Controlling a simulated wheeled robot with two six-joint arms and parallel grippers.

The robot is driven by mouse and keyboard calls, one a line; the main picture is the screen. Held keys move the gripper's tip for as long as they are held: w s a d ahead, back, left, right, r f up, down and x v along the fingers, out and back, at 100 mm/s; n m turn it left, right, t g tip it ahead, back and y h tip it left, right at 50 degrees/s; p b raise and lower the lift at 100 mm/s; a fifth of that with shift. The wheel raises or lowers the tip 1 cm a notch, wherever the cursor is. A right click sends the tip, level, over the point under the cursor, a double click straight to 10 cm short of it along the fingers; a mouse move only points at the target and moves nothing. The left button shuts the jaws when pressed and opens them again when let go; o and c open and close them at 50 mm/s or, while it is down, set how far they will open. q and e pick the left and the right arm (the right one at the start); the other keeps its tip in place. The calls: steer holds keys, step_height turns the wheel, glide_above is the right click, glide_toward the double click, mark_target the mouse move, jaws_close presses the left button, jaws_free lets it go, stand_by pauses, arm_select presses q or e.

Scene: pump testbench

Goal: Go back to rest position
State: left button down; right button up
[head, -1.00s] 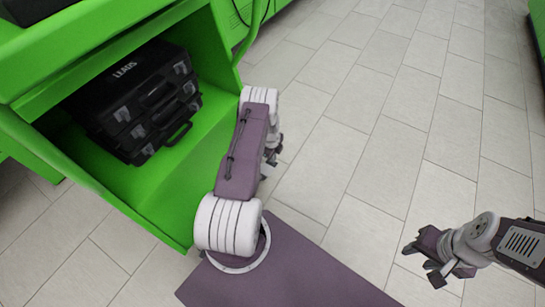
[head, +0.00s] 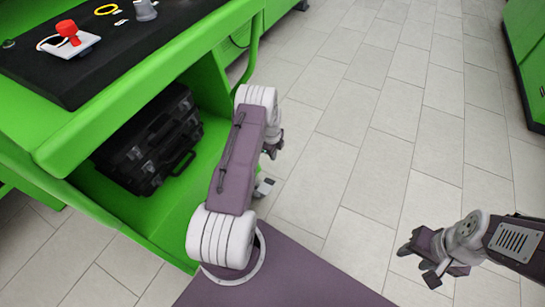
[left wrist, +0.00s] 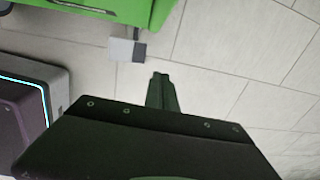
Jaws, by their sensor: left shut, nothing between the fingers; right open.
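My left arm (head: 238,160) reaches out from the lower middle of the head view, beside the open front of the green bench. Its lower part hangs behind the upper link, so the fingers are hard to make out there. In the left wrist view my left gripper (left wrist: 160,92) is shut with nothing between its fingers, above bare floor. My right gripper (head: 421,262) is at the lower right of the head view, open and empty over the floor, apart from any object.
The green bench (head: 100,140) stands at the left. Its shelf holds black cases (head: 150,145); its black top carries a red button on a white base (head: 70,38) and a yellow ring (head: 106,9). A green cabinet (head: 522,60) stands at far right. The tiled floor (head: 370,120) between is clear.

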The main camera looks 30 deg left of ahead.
stand_by(0.4)
arm_select(q)
steer(key=w+d+r+m+t, duration=0.15)
steer(key=w+d+r, duration=0.25)
steer(key=w+r, duration=0.45)
steer(key=s+d+r+t, duration=0.1)
steer(key=s+d+r, duration=0.1)
steer(key=d+r, duration=0.3)
steer(key=s+d+r, duration=0.1)
steer(key=d+r, duration=0.1)
steer(key=r, duration=0.6)
steer(key=s+d+r+n, duration=0.4)
steer(key=s+d+r, duration=0.2)
steer(key=s, duration=0.3)
steer(key=s+d+f+n+g, duration=0.1)
steer(key=s+f+n, duration=0.1)
steer(key=s+n, duration=0.55)
steer(key=s+d+f+n+g, duration=0.1)
steer(key=s+f+n, duration=0.1)
steer(key=s+n, duration=0.6)
step_height(320, 180, up, 38)
steer(key=s+m+p, duration=0.1)
steer(key=p, duration=3.6)
steer(key=shift+a+f+p, duration=0.25)
steer(key=shift+p, duration=0.05)
